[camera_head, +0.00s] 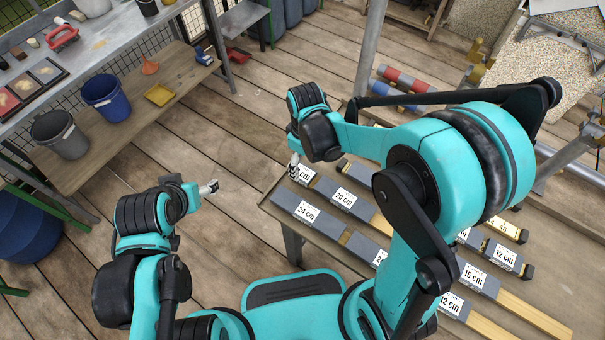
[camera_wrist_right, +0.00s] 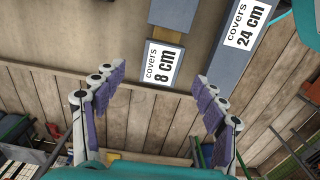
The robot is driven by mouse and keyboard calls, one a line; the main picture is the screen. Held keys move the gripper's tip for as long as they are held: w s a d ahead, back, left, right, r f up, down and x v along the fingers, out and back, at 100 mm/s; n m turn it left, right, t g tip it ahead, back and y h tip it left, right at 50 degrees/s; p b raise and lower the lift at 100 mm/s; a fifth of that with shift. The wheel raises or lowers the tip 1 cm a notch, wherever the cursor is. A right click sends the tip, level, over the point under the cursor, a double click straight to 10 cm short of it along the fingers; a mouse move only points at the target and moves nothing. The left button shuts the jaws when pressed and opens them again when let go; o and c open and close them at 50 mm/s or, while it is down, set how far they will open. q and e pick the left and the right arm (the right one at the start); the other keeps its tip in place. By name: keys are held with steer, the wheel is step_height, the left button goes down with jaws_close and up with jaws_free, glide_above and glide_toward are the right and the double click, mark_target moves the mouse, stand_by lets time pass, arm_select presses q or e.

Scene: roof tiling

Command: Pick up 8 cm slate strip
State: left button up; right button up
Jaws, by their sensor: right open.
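The 8 cm slate strip (camera_wrist_right: 164,66) is short and grey, with a white label reading "covers 8 cm". In the wrist view it lies at the table edge, ahead of and between the spread fingers of my right gripper (camera_wrist_right: 157,98). The fingers are open with nothing between them. In the head view my right gripper (camera_head: 294,167) hangs at the far left end of the strip table, partly over a label ending in "cm" (camera_head: 302,174). My left gripper (camera_head: 208,188) is above the floor, away from the strips; its jaws are too small to read.
The longer 24 cm strip (camera_wrist_right: 243,38) lies beside the 8 cm one; it also shows in the head view (camera_head: 307,213). A bench with blue (camera_head: 106,99) and grey buckets stands left.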

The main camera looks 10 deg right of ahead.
mark_target(303, 173)
step_height(303, 173, down, 5)
steer(key=shift+w+a+r+b, duration=0.1)
steer(key=shift+a+r+b, duration=0.1)
steer(key=shift+b, duration=0.85)
steer(key=shift+r, duration=0.1)
steer(key=c, duration=1.3)
steer(key=shift+r, duration=0.1)
